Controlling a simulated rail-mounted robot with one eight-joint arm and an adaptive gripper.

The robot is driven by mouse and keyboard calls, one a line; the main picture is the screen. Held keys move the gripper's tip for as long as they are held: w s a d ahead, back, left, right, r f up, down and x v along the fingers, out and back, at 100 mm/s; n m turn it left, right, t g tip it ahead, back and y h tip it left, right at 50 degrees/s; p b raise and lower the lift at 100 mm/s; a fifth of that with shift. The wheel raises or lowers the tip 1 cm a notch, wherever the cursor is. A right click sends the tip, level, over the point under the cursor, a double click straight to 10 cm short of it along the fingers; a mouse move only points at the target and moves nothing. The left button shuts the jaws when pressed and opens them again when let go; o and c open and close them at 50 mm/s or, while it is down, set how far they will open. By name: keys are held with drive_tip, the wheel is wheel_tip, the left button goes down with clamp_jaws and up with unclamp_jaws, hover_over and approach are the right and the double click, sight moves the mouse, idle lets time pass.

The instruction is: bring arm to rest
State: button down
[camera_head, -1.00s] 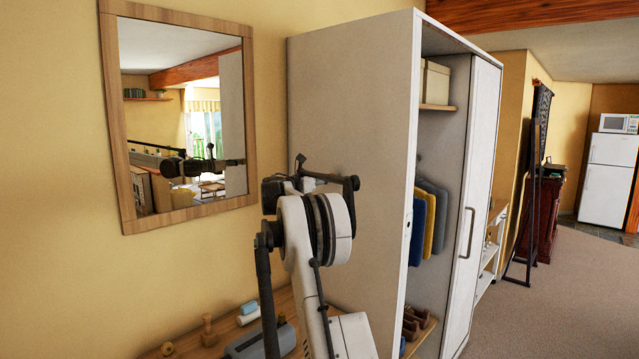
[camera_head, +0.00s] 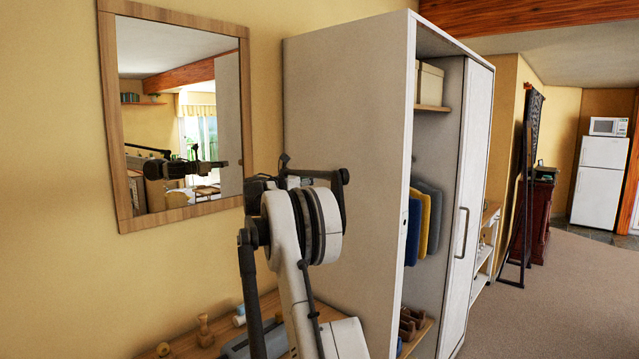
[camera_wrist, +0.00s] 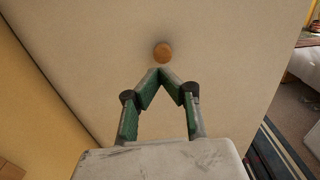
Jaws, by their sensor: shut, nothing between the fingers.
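My gripper (camera_wrist: 160,74) shows in the wrist view with its two green-padded fingers meeting at the tips, shut and empty. A round orange-brown knob or disc (camera_wrist: 163,53) on a pale flat surface (camera_wrist: 90,50) appears just beyond the fingertips; I cannot tell whether they touch it. In the head view my folded arm stands in front of the wardrobe's pale side panel (camera_head: 345,110), and the gripper's fingers cannot be made out there.
A wood-framed mirror (camera_head: 118,150) hangs on the yellow wall at left. A wooden surface (camera_head: 225,318) below holds small wooden items (camera_head: 204,330). The wardrobe is open, with hanging clothes (camera_head: 430,215) and a door (camera_head: 470,190). Carpet (camera_head: 565,290) lies clear at right.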

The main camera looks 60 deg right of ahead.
drive_tip(key=a+b, duration=0.1)
drive_tip(key=a, duration=0.5)
drive_tip(key=shift+w+a, duration=0.25)
drive_tip(key=shift+w, duration=0.15)
drive_tip(key=shift+f, duration=0.1)
drive_tip(key=s+a+f+m+t+y+b, duration=0.2)
drive_tip(key=s+a+f+m+y, duration=0.1)
drive_tip(key=a, duration=0.9)
drive_tip(key=s+a+f+m+t+y+b, duration=0.2)
drive_tip(key=s+a+f, duration=0.15)
drive_tip(key=a, duration=0.85)
drive_tip(key=s+a+f+m+t+y+b, duration=0.1)
drive_tip(key=s+a+f+m+t+y, duration=0.2)
drive_tip(key=a, duration=0.8)
drive_tip(key=s+a+f+m+y+b, duration=0.1)
drive_tip(key=s+a+f+m+y, duration=0.2)
drive_tip(key=s+a+f, duration=0.4)
drive_tip(key=s+a+f+m+t+y+b, duration=0.1)
drive_tip(key=s+a+f, duration=0.6)
drive_tip(key=a, duration=0.7)
drive_tip(key=s+a+f+m+t+y+b, duration=0.1)
drive_tip(key=s+a+f+m+y+b, duration=0.2)
drive_tip(key=s+a+f, duration=0.4)
drive_tip(key=a+f+m+y, duration=0.1)
drive_tip(key=a+f+y, duration=0.1)
drive_tip(key=a, duration=0.2)
drive_tip(key=shift+f+m+y, duration=0.25)
drive_tip(key=shift+m+y, duration=0.05)
drive_tip(key=shift+y, duration=0.1)
